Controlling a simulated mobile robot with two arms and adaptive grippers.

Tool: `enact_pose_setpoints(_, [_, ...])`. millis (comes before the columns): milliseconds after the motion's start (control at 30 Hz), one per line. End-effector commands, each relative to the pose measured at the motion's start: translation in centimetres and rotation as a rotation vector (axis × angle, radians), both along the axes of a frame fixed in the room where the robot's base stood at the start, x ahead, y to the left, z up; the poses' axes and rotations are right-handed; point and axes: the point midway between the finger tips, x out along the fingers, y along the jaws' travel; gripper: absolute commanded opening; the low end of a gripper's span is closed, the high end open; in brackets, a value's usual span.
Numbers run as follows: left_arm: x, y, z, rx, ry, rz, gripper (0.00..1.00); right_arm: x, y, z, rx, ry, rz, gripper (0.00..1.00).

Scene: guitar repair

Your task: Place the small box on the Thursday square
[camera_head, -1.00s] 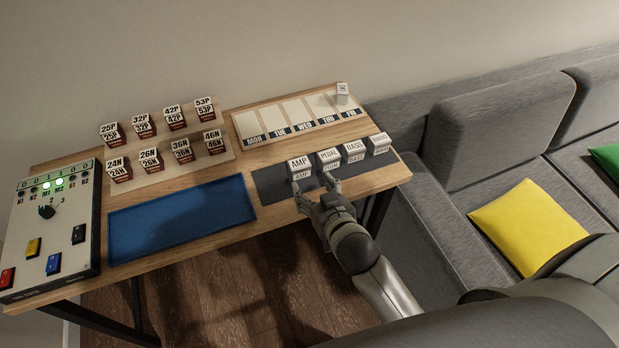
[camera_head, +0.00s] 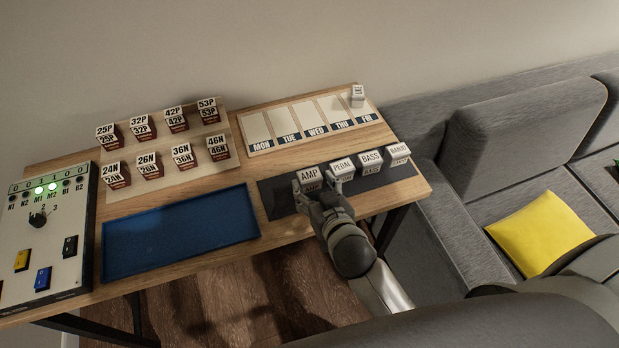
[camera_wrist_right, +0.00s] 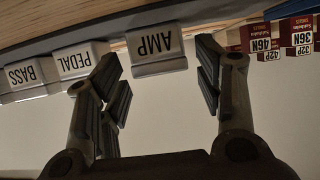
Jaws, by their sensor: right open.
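Several small white-topped boxes stand in a row on a dark mat (camera_head: 283,206): the AMP box (camera_head: 309,178), the PEDAL box (camera_head: 342,168), the BASS box (camera_head: 371,160) and one at the right end (camera_head: 398,153). My right gripper (camera_head: 323,187) is open at the AMP box. In the right wrist view the AMP box (camera_wrist_right: 156,46) shows between the spread fingers (camera_wrist_right: 164,75); I cannot tell whether they touch it. The Thursday square (camera_head: 333,107) on the weekday board is empty. Another small white box (camera_head: 357,95) stands on the Friday square. My left gripper is out of view.
A blue tray (camera_head: 180,232) lies left of the mat. A board with several labelled red-and-white boxes (camera_head: 174,118) is behind it. A control panel (camera_head: 45,235) stands at the left end. A grey sofa (camera_head: 520,120) is to the right.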

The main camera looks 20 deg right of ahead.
Motion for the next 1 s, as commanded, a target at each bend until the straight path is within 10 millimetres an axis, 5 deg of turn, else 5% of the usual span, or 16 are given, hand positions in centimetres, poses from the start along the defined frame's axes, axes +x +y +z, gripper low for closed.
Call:
enact_pose_setpoints(267, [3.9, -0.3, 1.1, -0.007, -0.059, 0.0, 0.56, 3.5, -0.1, -1.0, -0.001, 0.0, 0.0, 0.61])
enact_pose_setpoints(667, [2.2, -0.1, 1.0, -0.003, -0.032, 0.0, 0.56, 4.3, 0.0, -1.5, 0.0, 0.0, 0.001, 0.59])
enact_pose_setpoints(1000, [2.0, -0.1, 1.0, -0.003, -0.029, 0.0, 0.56, 4.3, 0.0, -1.5, 0.0, 0.0, 0.001, 0.2])
